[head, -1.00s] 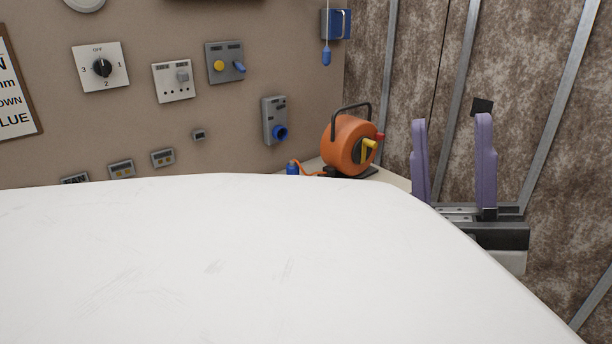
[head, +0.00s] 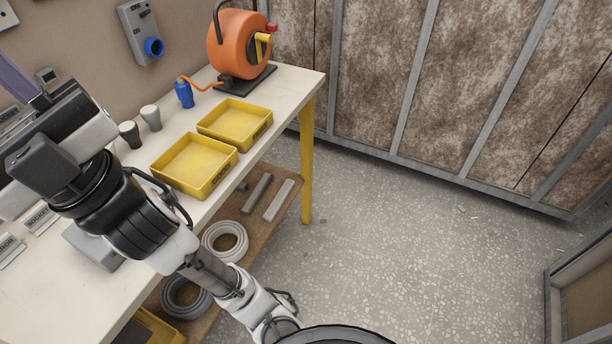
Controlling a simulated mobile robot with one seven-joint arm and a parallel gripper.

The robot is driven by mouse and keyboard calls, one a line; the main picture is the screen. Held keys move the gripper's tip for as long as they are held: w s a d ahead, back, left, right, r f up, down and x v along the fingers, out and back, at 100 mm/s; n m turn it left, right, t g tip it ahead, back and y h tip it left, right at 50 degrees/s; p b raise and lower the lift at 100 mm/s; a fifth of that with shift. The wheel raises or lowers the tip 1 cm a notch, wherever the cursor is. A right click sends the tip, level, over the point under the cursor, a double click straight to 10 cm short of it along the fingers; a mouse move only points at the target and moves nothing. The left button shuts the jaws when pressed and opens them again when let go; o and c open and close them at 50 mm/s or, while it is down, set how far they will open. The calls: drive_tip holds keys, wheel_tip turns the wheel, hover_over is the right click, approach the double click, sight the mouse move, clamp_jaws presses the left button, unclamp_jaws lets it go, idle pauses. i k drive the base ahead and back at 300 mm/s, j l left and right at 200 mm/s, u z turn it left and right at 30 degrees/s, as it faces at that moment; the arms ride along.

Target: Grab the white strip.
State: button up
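A pale, whitish flat strip (head: 279,200) lies on the brown lower shelf under the workbench, near the shelf's right end. A darker grey bar (head: 257,193) lies beside it on its left. My gripper (head: 20,82) is at the far left edge, above the bench top and well away from the strip. Only one purple finger shows clearly; the other is out of view, so its opening cannot be judged.
The white bench top (head: 60,300) overhangs the shelf and carries two yellow trays (head: 192,188), (head: 262,124), two small knobs and an orange cable reel (head: 235,48). Grey coils (head: 225,240) lie on the shelf. A yellow leg (head: 306,160) stands near the strip.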

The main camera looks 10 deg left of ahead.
sight(273, 209)
drive_tip(key=u, duration=0.6)
drive_tip(key=l, duration=0.35)
drive_tip(key=i+l+z, duration=0.1)
drive_tip(key=l, duration=0.3)
drive_tip(key=i+l, duration=0.1)
drive_tip(key=l, duration=0.25)
drive_tip(key=i+l, duration=0.15)
drive_tip(key=l, duration=0.25)
drive_tip(key=i+l+z, duration=0.15)
drive_tip(key=l, duration=0.2)
drive_tip(key=i+j, duration=1.05)
drive_tip(key=i, duration=0.1)
